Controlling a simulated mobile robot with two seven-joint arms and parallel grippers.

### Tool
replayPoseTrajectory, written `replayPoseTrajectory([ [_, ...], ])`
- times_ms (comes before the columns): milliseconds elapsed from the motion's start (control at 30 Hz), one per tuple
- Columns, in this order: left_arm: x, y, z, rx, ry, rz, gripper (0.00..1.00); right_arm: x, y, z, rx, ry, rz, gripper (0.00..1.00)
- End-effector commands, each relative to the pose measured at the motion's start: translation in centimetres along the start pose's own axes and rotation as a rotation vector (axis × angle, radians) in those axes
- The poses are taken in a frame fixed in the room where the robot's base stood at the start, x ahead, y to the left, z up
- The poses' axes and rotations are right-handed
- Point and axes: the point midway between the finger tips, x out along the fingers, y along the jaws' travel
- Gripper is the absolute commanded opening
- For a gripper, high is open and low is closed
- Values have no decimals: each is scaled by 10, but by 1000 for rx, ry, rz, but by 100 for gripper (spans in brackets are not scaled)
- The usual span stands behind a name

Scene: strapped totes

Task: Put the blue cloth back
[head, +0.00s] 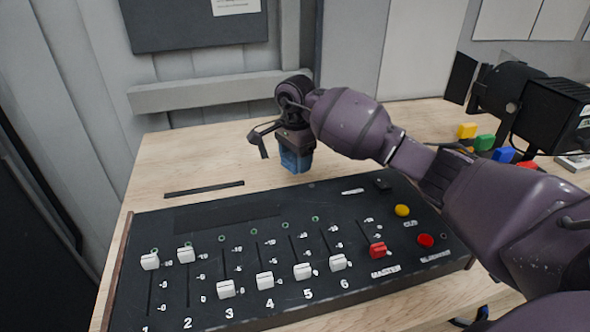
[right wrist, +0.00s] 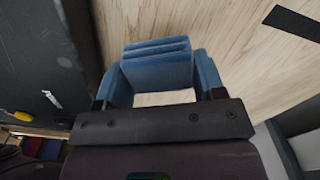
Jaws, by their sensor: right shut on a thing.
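The blue cloth (head: 296,161) is in my right gripper (head: 294,148), low over the wooden tabletop behind the control desk in the head view. The right wrist view shows the blue cloth (right wrist: 156,65) as a folded, layered piece at the jaws of my right gripper (right wrist: 155,90), with pale wood behind it. I cannot tell whether the cloth touches the tabletop. My right arm reaches in from the right, over the desk. My left gripper is not in view.
A black control desk (head: 265,222) with several sliders fills the front of the wooden table (head: 205,153). A thin black strip (head: 204,188) lies behind it. Coloured blocks (head: 484,142) and black lamps (head: 545,100) stand at right. The table's back left is clear.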

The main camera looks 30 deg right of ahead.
Motion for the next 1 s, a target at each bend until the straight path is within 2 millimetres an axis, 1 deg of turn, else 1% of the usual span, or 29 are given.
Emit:
replayPoseTrajectory([
  [33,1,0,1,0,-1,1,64,9,1,0,1,-2,5,44],
  [100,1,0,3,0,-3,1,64,20,1,1,1,-2,7,44],
  [233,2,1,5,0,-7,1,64,35,1,1,0,-1,4,44],
  [300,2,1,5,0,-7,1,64,38,1,0,0,-1,3,44],
  [500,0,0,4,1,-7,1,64,36,0,0,0,0,1,44],
  [667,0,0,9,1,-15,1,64,41,0,0,-1,1,3,44],
  [700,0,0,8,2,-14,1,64,40,0,0,0,1,3,68],
  [833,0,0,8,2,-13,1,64,40,0,0,0,1,2,88],
  [1000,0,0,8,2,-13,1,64,40,0,0,0,0,2,88],
])
